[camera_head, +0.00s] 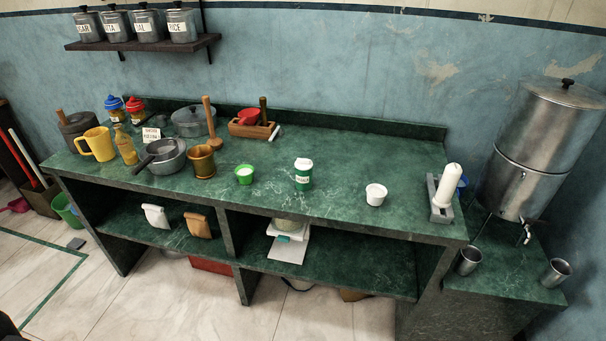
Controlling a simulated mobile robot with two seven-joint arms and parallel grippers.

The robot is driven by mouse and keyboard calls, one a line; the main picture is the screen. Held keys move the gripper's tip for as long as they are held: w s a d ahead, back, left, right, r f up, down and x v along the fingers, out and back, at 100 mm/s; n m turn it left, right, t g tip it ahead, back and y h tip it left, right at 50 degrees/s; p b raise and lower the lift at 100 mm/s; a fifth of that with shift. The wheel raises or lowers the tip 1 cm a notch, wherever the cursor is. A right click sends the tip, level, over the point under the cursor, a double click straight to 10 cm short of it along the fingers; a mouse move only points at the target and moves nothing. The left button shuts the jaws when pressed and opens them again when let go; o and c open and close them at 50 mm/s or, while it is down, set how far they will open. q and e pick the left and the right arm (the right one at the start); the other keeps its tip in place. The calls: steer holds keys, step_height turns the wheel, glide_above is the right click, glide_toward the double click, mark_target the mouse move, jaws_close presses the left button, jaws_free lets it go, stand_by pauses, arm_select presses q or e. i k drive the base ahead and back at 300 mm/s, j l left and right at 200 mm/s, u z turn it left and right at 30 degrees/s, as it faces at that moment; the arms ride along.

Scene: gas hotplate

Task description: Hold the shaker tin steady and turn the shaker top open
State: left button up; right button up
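The shaker tin (303,182) stands upright on the green counter (345,215), near its middle. It is a small green cylinder with a pale label whose writing is too small to read. The white shaker top (304,163) sits on it. Whether the top is turned open or closed cannot be told from here. Neither of my grippers is in view, and nothing touches the tin.
A brass mortar (202,161), pots and a yellow mug (97,145) crowd the left. A white candle-like cylinder (449,186) stands at the right end. The counter around the tin is clear.

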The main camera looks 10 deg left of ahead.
mark_target(302, 164)
steer(key=j+z, duration=0.4)
steer(key=i+j+z, duration=0.1)
steer(key=z, duration=0.35)
steer(key=j+z, duration=0.15)
steer(key=j, duration=0.35)
steer(key=k+j+z, duration=0.15)
steer(key=j, duration=0.35)
steer(key=k+j, duration=0.1)
steer(key=j, duration=0.85)
